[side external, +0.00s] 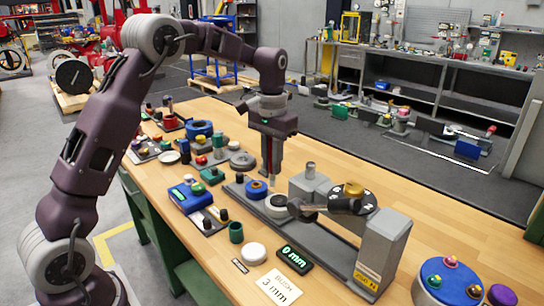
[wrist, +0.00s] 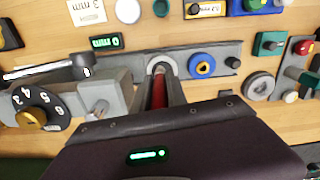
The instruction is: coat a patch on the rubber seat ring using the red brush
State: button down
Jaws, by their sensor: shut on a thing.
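My gripper (side external: 271,172) points down over the grey fixture bar (side external: 330,246) and is shut on the red brush (wrist: 158,92). The brush shows as a red strip between the fingers in the wrist view; its tip is mostly hidden. A dark grey ring with a pale top, which looks like the rubber seat ring (side external: 278,204), sits on the bar just below the fingertips. In the wrist view the ring (wrist: 162,59) is partly covered by the fingers. I cannot tell whether the brush touches it or whether any coating is on it.
A blue ring with a yellow centre (side external: 256,189) sits beside the seat ring. A grey block and numbered dial (side external: 352,190) with a dark handle stand on the other side. A display reading 0 mm (side external: 294,259) lies in front. Several small parts crowd the bench's left.

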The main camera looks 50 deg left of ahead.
aim_at(270, 172)
jog(key=shift+f, duration=2.3)
jog(key=shift+w+f, duration=0.6)
jog(key=shift+w, duration=0.15)
jog(key=shift+w+r, duration=0.2)
jog(key=shift+w, duration=0.95)
jog(key=shift+w+r, duration=0.2)
jog(key=shift+w, duration=0.9)
jog(key=shift+s, duration=0.5)
jog(key=shift+s+f, duration=0.45)
jog(key=shift+s, duration=0.3)
jog(key=shift+s+a, duration=0.1)
jog(key=shift+s, duration=1.7)
jog(key=shift+w+a, duration=0.25)
jog(key=shift+w+d+r, duration=0.1)
jog(key=shift+w+r, duration=0.1)
jog(key=shift+w, duration=1.15)
jog(key=shift+w+r, duration=0.15)
jog(key=shift+w, duration=1.2)
jog(key=shift+s, duration=0.25)
jog(key=shift+s+f, duration=0.35)
jog(key=shift+s, duration=1.95)
jog(key=shift+s+r, duration=0.2)
jog(key=shift+r, duration=0.55)
jog(key=shift+s+r, duration=0.15)
jog(key=shift+r, duration=3.05)
